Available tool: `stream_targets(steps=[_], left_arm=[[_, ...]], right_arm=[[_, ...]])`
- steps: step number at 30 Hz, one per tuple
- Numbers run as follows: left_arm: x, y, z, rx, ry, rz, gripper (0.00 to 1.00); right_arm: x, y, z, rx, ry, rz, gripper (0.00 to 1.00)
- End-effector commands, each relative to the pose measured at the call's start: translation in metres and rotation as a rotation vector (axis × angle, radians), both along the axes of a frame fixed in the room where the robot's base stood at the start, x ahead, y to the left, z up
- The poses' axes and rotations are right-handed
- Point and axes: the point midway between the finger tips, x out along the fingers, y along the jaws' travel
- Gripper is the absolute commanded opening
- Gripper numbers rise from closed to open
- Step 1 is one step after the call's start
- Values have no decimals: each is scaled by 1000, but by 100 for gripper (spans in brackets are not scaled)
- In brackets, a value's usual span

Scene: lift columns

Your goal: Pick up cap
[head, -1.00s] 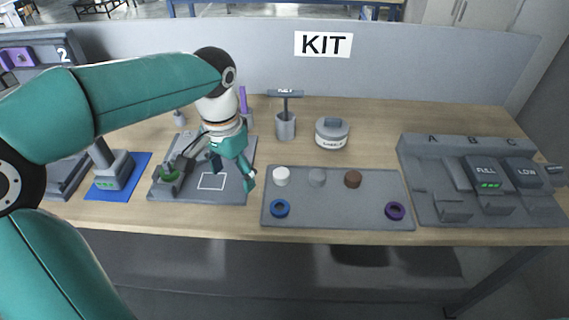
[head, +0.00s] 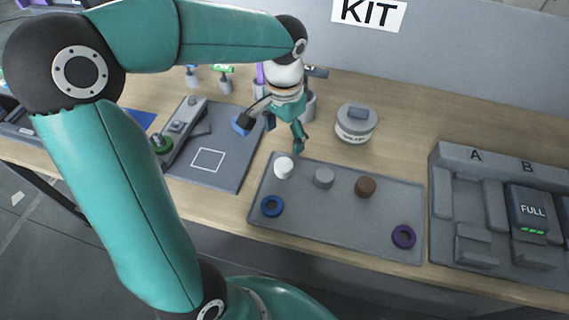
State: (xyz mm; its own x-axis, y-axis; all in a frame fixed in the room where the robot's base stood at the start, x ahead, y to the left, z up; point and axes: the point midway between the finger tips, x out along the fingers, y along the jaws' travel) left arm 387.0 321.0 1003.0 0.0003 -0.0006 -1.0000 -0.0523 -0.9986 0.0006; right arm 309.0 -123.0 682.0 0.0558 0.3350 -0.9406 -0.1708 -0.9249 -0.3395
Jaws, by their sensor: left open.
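Small round caps stand on the grey tray (head: 340,225): a white one (head: 283,168), a grey one (head: 323,178) and a brown one (head: 365,187). A blue ring (head: 271,206) and a purple ring (head: 403,237) lie nearer the tray's front edge. My left gripper (head: 273,137) is open, just behind and above the white cap. One teal finger points down to the right of that cap, apart from it as far as I can tell. A small blue piece beside the other finger is unclear. My right gripper is not in view.
A lidded white and grey container (head: 356,123) stands behind the tray. A grey fixture board (head: 215,145) with a white square outline lies to the left. A grey dock (head: 460,200) marked A and B stands at the right. Bare wood separates the tray and the container.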

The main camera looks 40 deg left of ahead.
Motion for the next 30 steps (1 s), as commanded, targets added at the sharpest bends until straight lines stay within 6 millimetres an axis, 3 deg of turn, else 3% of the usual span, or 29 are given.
stream_targets(steps=[6, 16, 24, 30], left_arm=[[-1, 1, -42, 0, 4, 4, 78], [-4, 1, -65, 0, 3, 4, 78], [-7, -1, -102, 0, 3, 5, 78], [-6, -1, -108, 0, 0, 5, 78]], right_arm=[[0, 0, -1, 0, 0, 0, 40], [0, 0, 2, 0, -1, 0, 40], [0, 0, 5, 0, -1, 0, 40], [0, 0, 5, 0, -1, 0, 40]])
